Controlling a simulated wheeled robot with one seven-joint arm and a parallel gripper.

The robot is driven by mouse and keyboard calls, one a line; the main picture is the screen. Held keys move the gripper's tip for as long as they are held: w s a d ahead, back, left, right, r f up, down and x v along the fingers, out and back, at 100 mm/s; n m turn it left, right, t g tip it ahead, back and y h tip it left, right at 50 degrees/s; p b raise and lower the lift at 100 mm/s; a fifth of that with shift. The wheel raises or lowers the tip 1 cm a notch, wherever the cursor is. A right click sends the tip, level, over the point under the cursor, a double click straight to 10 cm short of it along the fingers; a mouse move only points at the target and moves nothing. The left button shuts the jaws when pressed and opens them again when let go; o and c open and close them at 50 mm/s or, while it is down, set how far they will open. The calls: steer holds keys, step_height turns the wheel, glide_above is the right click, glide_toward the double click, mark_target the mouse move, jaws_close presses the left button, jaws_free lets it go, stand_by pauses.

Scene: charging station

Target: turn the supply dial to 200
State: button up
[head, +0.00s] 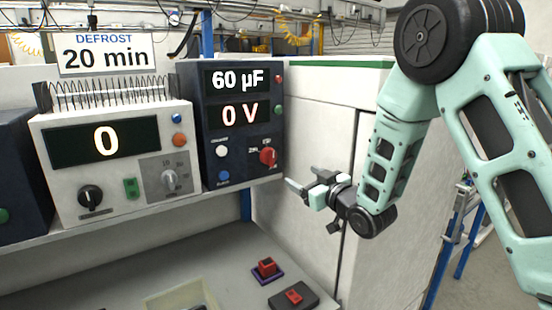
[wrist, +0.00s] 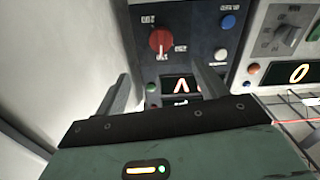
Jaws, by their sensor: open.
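The red dial (head: 268,156) is on the lower right of the dark blue panel (head: 193,110), whose displays read 60 µF and 0 V. In the wrist view, which shows the panel upside down, the red dial (wrist: 161,40) has small labels around it that are hard to read. Its exact pointing is unclear. My gripper (head: 303,177) is open and empty, to the right of the dial in the head view. In the wrist view the gripper fingers (wrist: 163,78) stand apart, with the dial beyond them and between their lines. They appear not to touch it.
A white unit (head: 150,200) left of the panel shows 0 and has a black knob (head: 90,197) and a grey dial (head: 170,179). A white button (head: 222,151) and blue button (head: 223,175) are near the red dial. A white cabinet wall (head: 305,125) stands close on the right.

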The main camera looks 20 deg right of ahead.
mark_target(274, 160)
steer(key=p+x, duration=0.5)
steer(key=x, duration=1)
steer(key=shift+p, duration=0.4)
steer(key=c, duration=1)
